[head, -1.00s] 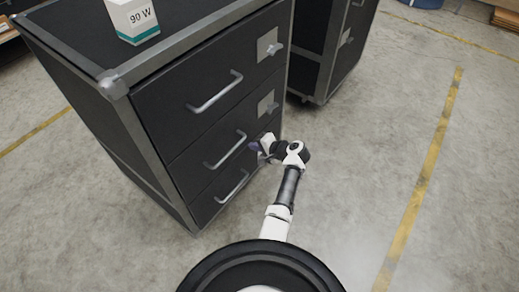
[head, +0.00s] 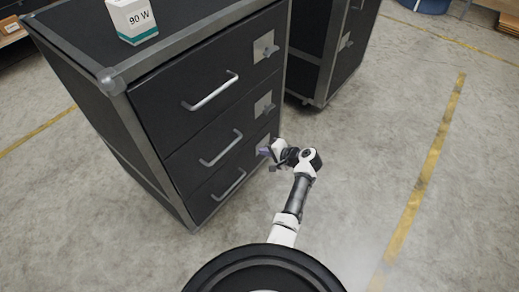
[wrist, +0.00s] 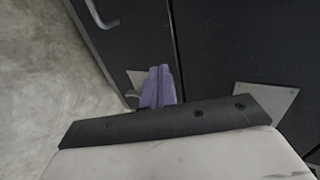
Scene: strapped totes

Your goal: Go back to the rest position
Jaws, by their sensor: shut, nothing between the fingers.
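My gripper (head: 267,152) is at the right side of the drawer front, near the lowest latch plate (head: 263,144). In the wrist view its two purple fingertips (wrist: 158,88) are pressed together with nothing between them. They partly cover a pale plate and latch behind them. In the head view a small gap seems to part the gripper from the cabinet, but I cannot tell its exact size. My arm reaches from the bottom of the picture up to the gripper.
The black drawer cabinet (head: 111,83) has three handled drawers, all looking shut, each with a latch at right. A white and teal box marked 90 W (head: 132,20) stands on top. A second cabinet (head: 330,50) stands behind. Open floor with a yellow line (head: 425,175) lies at right.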

